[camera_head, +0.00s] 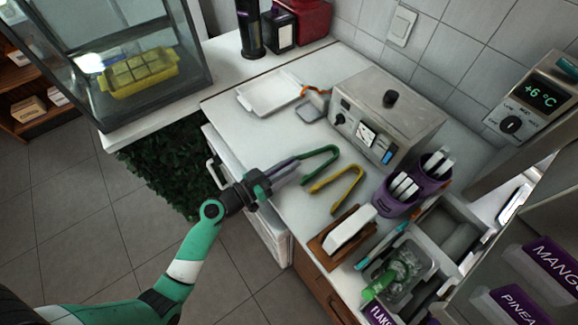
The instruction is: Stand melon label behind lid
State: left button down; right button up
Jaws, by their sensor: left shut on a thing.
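My left gripper (268,184) is over the front left part of the white counter. I cannot tell for certain which piece is the lid. My right gripper is not in view.
Yellow tongs (337,184), a grey control box (386,112), a white tray (270,92) and purple cups (394,199) stand on the counter. A white block sits on a brown board (327,247). MANGO (556,267) and PINEA labels (520,306) are at the right.

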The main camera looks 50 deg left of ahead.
pick_arm(q)
jog(key=shift+r, duration=0.1)
jog(key=c, duration=0.9)
grip_release()
jog(key=shift+r, duration=0.15)
jog(key=s, duration=0.4)
jog(key=s+a, duration=0.1)
jog(key=s, duration=0.7)
jog(key=shift+a, duration=0.15)
jog(key=shift+w, duration=0.15)
